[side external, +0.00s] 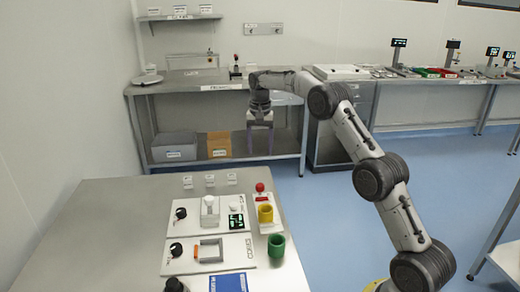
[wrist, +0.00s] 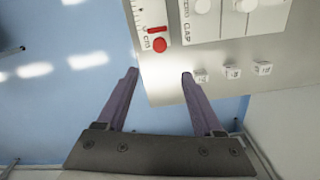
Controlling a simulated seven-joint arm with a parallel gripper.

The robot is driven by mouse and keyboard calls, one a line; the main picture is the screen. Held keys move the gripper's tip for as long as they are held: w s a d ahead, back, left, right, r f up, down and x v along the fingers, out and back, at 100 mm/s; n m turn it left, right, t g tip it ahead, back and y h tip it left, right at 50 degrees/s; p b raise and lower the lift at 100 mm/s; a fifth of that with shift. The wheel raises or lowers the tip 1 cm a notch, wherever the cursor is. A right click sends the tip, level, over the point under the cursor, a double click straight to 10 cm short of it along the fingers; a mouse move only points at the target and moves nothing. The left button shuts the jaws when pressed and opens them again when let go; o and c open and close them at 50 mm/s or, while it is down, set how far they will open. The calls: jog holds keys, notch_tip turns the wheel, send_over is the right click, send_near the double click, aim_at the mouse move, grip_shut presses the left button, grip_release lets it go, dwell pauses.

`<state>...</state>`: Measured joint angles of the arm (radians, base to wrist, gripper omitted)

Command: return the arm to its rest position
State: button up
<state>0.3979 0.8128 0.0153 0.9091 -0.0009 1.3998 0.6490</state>
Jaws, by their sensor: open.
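My gripper (side external: 260,132) hangs from my outstretched arm with its fingers pointing down, behind the far edge of the near table in the side external view. In the wrist view my gripper (wrist: 158,75) shows two purple fingers spread wide apart, with nothing between them. The fingertips lie over the table's edge and the blue floor in that view. My arm rises from the lower right and bends over toward the left.
The near table (side external: 90,215) holds white panels with black knobs, a yellow cup (side external: 265,213), a green cup (side external: 276,245) and a blue booklet (side external: 229,283). A steel bench (side external: 180,87) with a grey bin (side external: 175,147) and an orange box (side external: 219,145) stands behind.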

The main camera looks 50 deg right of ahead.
jog(key=s+a+r+n+t, duration=0.1)
jog(key=a+r, duration=0.2)
jog(key=r, duration=0.3)
jog(key=s+a+r+t, duration=0.1)
jog(key=a+r, duration=0.3)
jog(key=r, duration=0.3)
jog(key=s+a+r+n+t, duration=0.1)
jog(key=s+a+r+n, duration=0.1)
jog(key=s+a+r, duration=0.4)
jog(key=s+a+r+n+t, duration=0.1)
jog(key=s+a+r, duration=0.25)
jog(key=s, duration=0.35)
jog(key=s+a+f+n+t, duration=0.1)
jog(key=s+a+n, duration=0.1)
jog(key=s, duration=0.4)
jog(key=s+a+f+n, duration=0.1)
jog(key=s+a+f, duration=0.15)
jog(key=s, duration=0.45)
jog(key=s+a+f+n, duration=0.1)
jog(key=s+f+n, duration=0.4)
jog(key=s+f, duration=0.4)
jog(key=shift+a+f+t, duration=0.3)
jog(key=shift+f, duration=0.65)
